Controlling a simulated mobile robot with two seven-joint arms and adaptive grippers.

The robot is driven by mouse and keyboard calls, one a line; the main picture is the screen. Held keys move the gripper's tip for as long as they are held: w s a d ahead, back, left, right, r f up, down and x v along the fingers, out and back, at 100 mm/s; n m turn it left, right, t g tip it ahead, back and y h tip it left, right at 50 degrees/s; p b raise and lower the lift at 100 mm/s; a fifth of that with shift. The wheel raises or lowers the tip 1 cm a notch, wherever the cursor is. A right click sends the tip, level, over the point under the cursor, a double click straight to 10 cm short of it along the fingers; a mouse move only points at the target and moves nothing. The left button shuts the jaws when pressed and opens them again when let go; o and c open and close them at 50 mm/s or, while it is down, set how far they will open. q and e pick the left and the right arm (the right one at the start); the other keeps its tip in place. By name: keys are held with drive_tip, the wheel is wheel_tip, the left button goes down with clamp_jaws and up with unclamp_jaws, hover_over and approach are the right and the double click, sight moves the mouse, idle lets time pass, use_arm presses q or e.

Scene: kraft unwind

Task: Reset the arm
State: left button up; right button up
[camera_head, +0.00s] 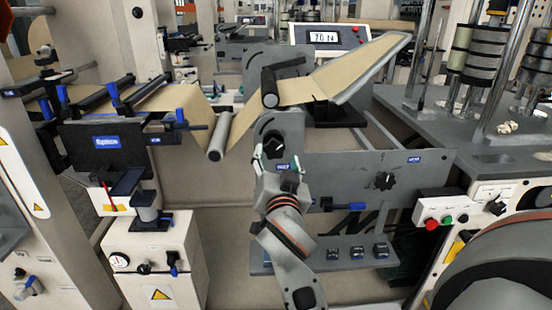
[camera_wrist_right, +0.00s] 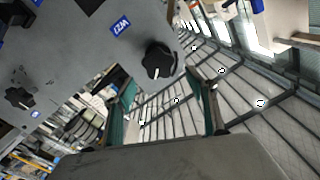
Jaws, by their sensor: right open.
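My right arm rises from the bottom middle of the head view. My right gripper (camera_head: 277,163) is open, in front of the grey machine panel (camera_head: 335,165) and close below a black knob (camera_head: 273,144). In the right wrist view the two green-padded fingers of the gripper (camera_wrist_right: 165,105) stand apart with nothing between them. A black knob (camera_wrist_right: 158,60) on the grey panel shows just beyond and above the fingertips there. I cannot tell whether the gripper touches the panel. My left gripper is not in view.
A brown kraft web (camera_head: 320,88) runs over rollers to a raised tray above the gripper. A second black knob (camera_head: 384,181) is on the panel. A shelf with several small blue-marked devices (camera_head: 332,254) lies right of my forearm. A red button (camera_head: 431,224) is further right.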

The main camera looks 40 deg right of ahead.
sight(275, 152)
drive_tip(key=shift+a+f, duration=0.3)
drive_tip(key=shift+f, duration=0.3)
drive_tip(key=x, duration=0.7)
drive_tip(key=shift+w+d+b, duration=0.1)
drive_tip(key=shift+d+b, duration=0.05)
drive_tip(key=shift+b, duration=0.2)
drive_tip(key=shift+r+n, duration=0.2)
drive_tip(key=shift+n, duration=0.7)
drive_tip(key=shift+f+n+p, duration=0.1)
drive_tip(key=shift+n+p, duration=0.25)
drive_tip(key=shift+n, duration=0.05)
drive_tip(key=shift+s, duration=0.2)
